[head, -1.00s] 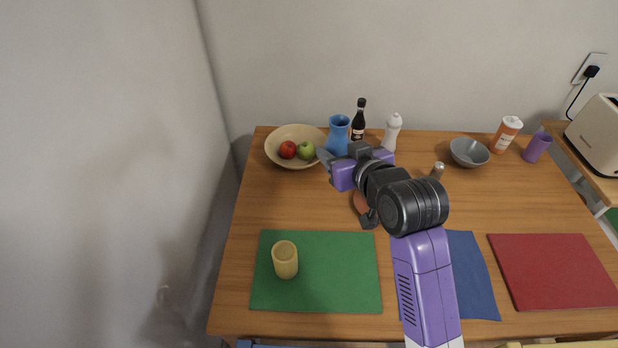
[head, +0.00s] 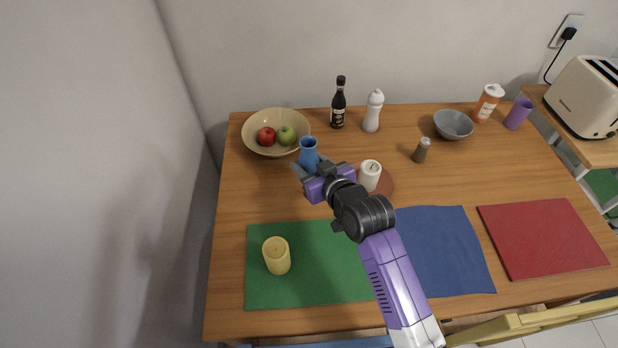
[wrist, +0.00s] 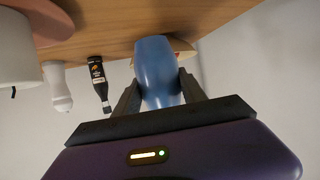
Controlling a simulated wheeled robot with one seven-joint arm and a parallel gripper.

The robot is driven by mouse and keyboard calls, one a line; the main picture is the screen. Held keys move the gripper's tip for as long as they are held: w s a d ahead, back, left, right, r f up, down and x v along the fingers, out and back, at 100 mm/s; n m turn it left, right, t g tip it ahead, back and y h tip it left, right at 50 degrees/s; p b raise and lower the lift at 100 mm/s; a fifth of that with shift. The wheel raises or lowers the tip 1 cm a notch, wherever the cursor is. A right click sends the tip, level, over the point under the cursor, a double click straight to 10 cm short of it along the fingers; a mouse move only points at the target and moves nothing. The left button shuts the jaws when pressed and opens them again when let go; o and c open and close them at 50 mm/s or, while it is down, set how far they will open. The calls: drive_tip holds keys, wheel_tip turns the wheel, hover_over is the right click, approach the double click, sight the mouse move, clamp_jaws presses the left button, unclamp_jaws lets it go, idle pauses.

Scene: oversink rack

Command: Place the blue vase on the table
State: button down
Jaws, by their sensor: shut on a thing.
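The blue vase (head: 308,152) is between the fingers of my gripper (head: 310,168), in front of the fruit bowl in the head view. In the wrist view the vase (wrist: 158,72) fills the space between the two dark fingers of my gripper (wrist: 158,92), which touch its sides. My gripper is shut on the vase. The wooden table (head: 270,195) lies below. I cannot tell whether the base of the vase touches the tabletop. My gripper hides the lower part of the vase in the head view.
A beige bowl (head: 262,121) with apples stands behind the vase. A white candle (head: 370,175) on a round brown mat (head: 386,184) is close on the right. A dark bottle (head: 338,105) and white bottle (head: 373,112) stand behind.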

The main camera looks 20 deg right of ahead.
drive_tip(key=shift+f, duration=2.8)
drive_tip(key=shift+f+b, duration=0.2)
drive_tip(key=shift+b, duration=0.15)
drive_tip(key=c, duration=0.7)
unclamp_jaws()
drive_tip(key=shift+o, duration=0.2)
drive_tip(key=shift+r, duration=0.15)
drive_tip(key=a+v, duration=0.1)
drive_tip(key=v, duration=1.1)
drive_tip(key=shift+d, duration=0.45)
drive_tip(key=shift+s, duration=0.1)
